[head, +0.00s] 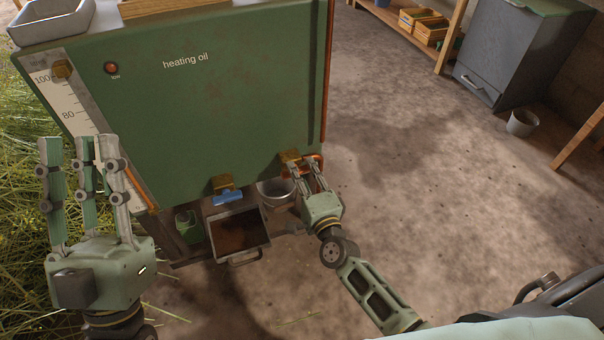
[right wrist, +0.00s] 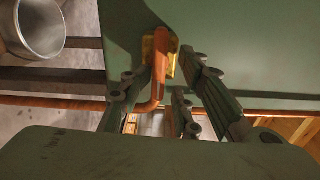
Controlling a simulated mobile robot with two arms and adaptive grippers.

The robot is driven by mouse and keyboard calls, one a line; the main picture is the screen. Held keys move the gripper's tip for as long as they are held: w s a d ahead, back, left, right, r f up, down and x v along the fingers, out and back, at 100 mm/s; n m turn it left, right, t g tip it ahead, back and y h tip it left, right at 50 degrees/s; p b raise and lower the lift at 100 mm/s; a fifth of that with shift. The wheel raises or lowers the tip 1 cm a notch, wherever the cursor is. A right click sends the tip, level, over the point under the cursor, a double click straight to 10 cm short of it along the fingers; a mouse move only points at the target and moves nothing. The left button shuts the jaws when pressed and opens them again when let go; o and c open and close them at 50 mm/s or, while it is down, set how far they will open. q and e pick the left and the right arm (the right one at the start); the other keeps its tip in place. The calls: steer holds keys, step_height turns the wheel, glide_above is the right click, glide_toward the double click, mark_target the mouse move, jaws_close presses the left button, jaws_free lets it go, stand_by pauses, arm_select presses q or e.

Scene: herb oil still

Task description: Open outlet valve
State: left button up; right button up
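The green "heating oil" tank (head: 225,95) has two brass valves low on its front. One valve has a blue handle (head: 228,197). The other, at the lower right corner, has an orange-red handle (head: 296,172). My right gripper (head: 304,170) is at this orange valve. In the right wrist view, the orange handle (right wrist: 158,70) and its brass body (right wrist: 172,62) lie between my spread fingers, which partly hide it. I see no clear grip on it. My left gripper (head: 78,150) is open and empty, fingers pointing up, left of the tank's front.
A tray of dark liquid (head: 238,232) sits below the blue-handled valve, beside a green cup (head: 188,226). A metal pot (head: 275,190) stands under the tank near the orange valve; a metal pot also shows in the right wrist view (right wrist: 34,25).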

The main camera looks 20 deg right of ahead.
steer(key=shift+s+f, duration=0.1)
steer(key=shift+s, duration=0.45)
steer(key=s, duration=1.1)
steer(key=shift+d, duration=0.15)
steer(key=shift+w+r, duration=0.1)
steer(key=shift+r, duration=0.1)
